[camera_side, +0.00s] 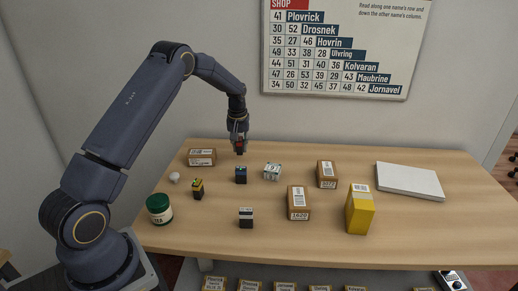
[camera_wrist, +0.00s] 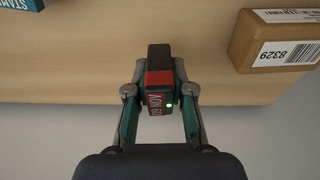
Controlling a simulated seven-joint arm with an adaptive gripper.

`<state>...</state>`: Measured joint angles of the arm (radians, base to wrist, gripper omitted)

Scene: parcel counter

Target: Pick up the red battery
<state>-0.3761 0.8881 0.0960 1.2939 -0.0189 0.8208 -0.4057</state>
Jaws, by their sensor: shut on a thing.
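The red battery (camera_wrist: 159,82) has a black body with a red band and a small green light, seen in the wrist view. My gripper (camera_wrist: 160,100) is shut on it, one finger on each side. In the side view the battery (camera_side: 239,145) shows as a small red and black block in my gripper (camera_side: 239,142), held above the back part of the counter. Its lower end looks clear of the wood.
A blue and black block (camera_side: 241,174) stands in front of my gripper. A brown carton (camera_side: 201,157) is to its left and a white box (camera_side: 272,171) to its right. A yellow-black block (camera_side: 197,188), green jar (camera_side: 159,209) and yellow box (camera_side: 360,209) stand further off.

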